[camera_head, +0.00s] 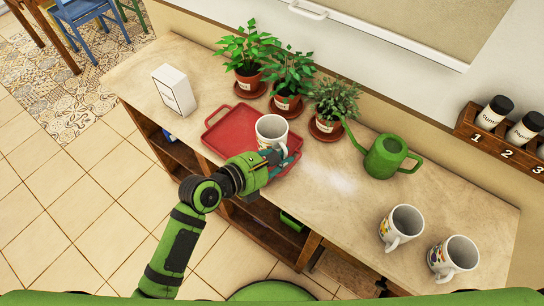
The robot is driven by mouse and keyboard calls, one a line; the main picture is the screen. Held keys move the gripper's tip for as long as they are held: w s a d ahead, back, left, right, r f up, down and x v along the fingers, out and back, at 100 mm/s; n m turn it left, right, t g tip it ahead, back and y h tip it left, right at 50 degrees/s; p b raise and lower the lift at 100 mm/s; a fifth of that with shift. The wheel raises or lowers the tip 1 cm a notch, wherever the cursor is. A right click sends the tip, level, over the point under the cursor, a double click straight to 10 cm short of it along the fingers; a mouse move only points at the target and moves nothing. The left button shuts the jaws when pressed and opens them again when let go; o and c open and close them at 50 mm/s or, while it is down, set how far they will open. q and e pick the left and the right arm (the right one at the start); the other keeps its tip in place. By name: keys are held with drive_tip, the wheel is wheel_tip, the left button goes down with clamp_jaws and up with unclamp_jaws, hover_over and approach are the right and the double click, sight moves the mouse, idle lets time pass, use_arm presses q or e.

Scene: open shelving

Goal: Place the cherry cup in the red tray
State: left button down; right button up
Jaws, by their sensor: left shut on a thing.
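The red tray (230,136) lies on the shelf top, left of the middle. A white cup (270,125) is upright at the tray's right side, over or in it; whether its base touches the tray is hidden. My left gripper (281,160) is shut on this cup from the near side. The gripper covers the cup's lower front, so I cannot make out its print. Two other printed white cups, a left one (402,222) and a right one (455,255), stand at the right front of the shelf top. My right gripper is out of view.
Three potted plants (286,85) stand behind the tray. A green watering can (385,158) is to the right. A white box (174,90) stands at the left. A wooden rack (500,140) holds jars on the wall. The shelf top around the watering can is partly clear.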

use_arm(q)
drive_tip(key=w+f, duration=0.1)
drive_tip(key=w+a+f, duration=0.1)
drive_tip(key=w, duration=0.1)
drive_tip(key=shift+a, duration=0.15)
drive_tip(key=shift+f+b, duration=0.3)
drive_tip(key=shift+f, duration=1.6)
drive_tip(key=shift+f, duration=0.1)
drive_tip(key=c, duration=1.2)
unclamp_jaws()
drive_tip(key=shift+s+f, duration=0.1)
drive_tip(key=shift+c, duration=0.2)
drive_tip(key=shift+r, duration=0.2)
drive_tip(key=v, duration=1.2)
drive_tip(key=shift+b, duration=0.35)
drive_tip(key=shift+f, duration=0.15)
